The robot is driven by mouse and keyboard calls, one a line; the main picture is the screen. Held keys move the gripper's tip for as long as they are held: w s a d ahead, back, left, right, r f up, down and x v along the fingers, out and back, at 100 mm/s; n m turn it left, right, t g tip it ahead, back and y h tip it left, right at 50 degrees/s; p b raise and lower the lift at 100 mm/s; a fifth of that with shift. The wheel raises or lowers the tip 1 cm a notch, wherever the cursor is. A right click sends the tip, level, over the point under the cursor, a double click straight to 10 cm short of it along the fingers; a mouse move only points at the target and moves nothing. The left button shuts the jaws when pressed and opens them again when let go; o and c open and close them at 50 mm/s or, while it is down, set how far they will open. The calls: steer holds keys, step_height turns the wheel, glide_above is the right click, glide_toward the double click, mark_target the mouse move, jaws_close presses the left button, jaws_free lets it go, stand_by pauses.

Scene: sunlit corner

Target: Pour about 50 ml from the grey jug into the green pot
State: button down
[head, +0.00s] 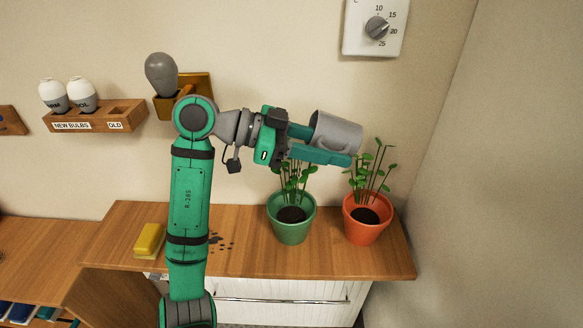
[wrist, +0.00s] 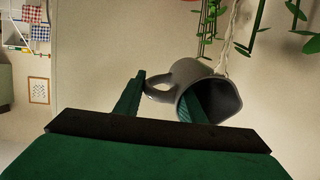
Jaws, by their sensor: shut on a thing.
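The grey jug (head: 335,132) is held in the air at the end of my arm, tipped well over. My gripper (head: 328,147) is shut on it; in the wrist view one finger shows beside the jug's handle and the other at its open mouth (wrist: 212,100). The green pot (head: 291,228), with dark soil and a leafy plant, stands upright on the wooden counter. The jug is above and slightly right of it, between it and the orange pot, not touching the soil. No stream of water is visible, and the jug's contents cannot be seen.
An orange pot (head: 368,224) with a plant stands close to the right of the green pot, near the wall. A yellow sponge (head: 149,240) lies at the counter's left. Dark specks (head: 222,242) lie beside my arm. A bulb rack (head: 95,116) and dial box (head: 373,28) are on the wall.

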steer(key=shift+d+r+y, duration=0.15)
steer(key=shift+r+y, duration=0.15)
steer(key=shift+y, duration=0.6)
steer(key=shift+r+y+b, duration=0.4)
steer(key=shift+y, duration=0.4)
steer(key=shift+d+f+y+b, duration=0.15)
steer(key=shift+y+b, duration=0.1)
steer(key=shift+y, duration=0.5)
steer(key=shift+d+y+b, duration=0.15)
steer(key=shift+y+b, duration=0.05)
steer(key=shift+y, duration=0.55)
